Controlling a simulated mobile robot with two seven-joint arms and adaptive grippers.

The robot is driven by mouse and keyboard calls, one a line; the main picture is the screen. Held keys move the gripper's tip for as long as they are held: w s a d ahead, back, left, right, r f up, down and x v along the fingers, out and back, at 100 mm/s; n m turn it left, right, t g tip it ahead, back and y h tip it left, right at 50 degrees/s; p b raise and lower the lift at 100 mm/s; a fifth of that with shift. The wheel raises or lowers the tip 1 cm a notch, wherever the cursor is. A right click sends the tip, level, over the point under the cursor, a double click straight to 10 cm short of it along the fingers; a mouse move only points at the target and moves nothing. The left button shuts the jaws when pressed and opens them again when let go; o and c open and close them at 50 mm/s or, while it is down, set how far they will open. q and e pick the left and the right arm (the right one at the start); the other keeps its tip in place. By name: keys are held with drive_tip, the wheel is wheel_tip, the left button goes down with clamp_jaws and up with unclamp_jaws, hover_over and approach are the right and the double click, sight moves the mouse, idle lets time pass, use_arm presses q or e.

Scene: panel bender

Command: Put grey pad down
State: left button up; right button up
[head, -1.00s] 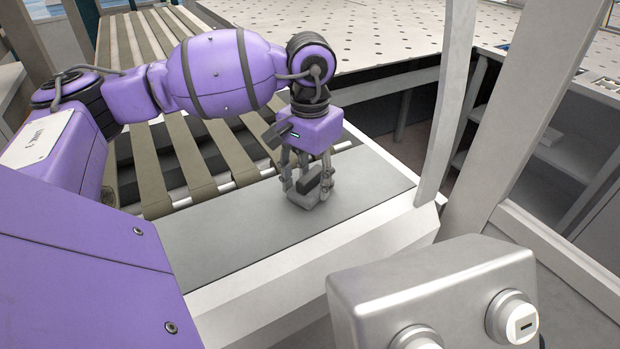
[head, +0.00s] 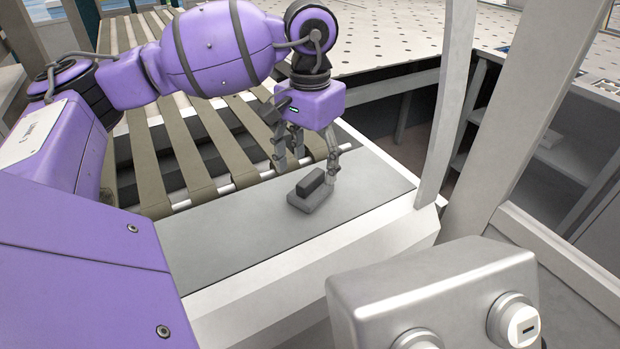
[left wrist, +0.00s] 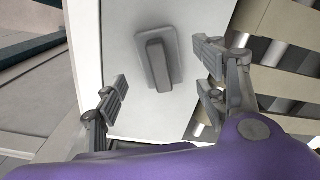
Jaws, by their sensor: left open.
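The grey pad (head: 310,197) is a flat block with a darker raised grip on top. It lies flat on the grey plate surface (head: 240,235) in the head view. It also shows in the left wrist view (left wrist: 172,78), near the top middle. My left gripper (head: 305,166) is open and empty, just above and behind the pad. My right gripper is not in view.
A slatted belt bed (head: 180,155) lies behind the plate. A grey control box (head: 430,285) with round knobs stands at the front right. A pale post (head: 447,110) rises right of the plate. A perforated table (head: 400,40) is at the back.

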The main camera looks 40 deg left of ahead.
sight(310, 177)
use_arm(q)
wheel_tip(310, 177, up, 7)
idle(0.3)
idle(0.5)
